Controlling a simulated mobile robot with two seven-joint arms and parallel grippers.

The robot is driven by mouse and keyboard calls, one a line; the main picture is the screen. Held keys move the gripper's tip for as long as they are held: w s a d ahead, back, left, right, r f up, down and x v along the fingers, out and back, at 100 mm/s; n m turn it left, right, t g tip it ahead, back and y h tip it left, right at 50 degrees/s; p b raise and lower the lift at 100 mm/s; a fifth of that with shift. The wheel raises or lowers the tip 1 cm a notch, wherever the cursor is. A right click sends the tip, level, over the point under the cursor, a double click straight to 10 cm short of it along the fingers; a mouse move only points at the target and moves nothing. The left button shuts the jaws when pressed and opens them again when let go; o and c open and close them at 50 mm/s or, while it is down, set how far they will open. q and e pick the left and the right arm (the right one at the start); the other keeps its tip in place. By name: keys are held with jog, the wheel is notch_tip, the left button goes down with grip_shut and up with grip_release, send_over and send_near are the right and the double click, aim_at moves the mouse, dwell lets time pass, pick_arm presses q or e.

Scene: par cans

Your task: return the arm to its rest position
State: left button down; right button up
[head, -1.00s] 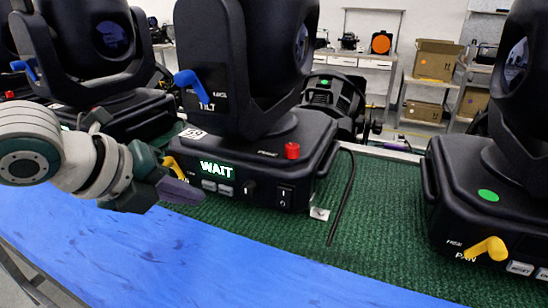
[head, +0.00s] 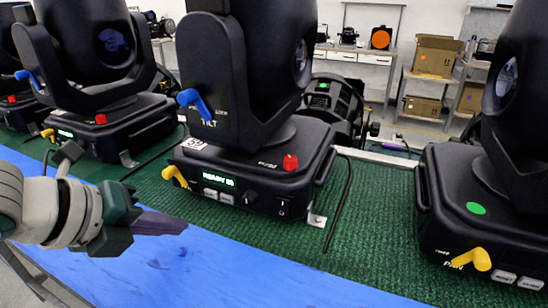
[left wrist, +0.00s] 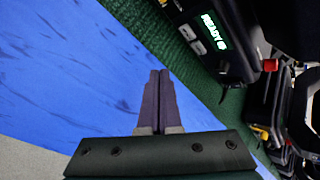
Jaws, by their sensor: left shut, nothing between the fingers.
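My left gripper (head: 172,224) is at the lower left of the head view, shut and empty, over the blue strip at the front of the table. It is apart from the middle moving-head light (head: 262,165). In the left wrist view its two dark fingers (left wrist: 159,88) lie side by side with nothing between them. The middle light has a lit green display (head: 219,179) that begins with "READY", a yellow lever (head: 175,177), a blue lever (head: 194,103) and a red knob (head: 290,162). My right gripper is not in view.
More moving-head lights stand at left (head: 115,120) and right (head: 500,215) on the green mat (head: 350,235). A black cable (head: 345,200) lies beside the middle light. The blue strip (head: 240,270) in front is clear. Shelves with cardboard boxes (head: 436,57) stand behind.

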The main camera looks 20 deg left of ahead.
pick_arm(q)
jog(key=shift+d, duration=0.1)
dwell(0.4)
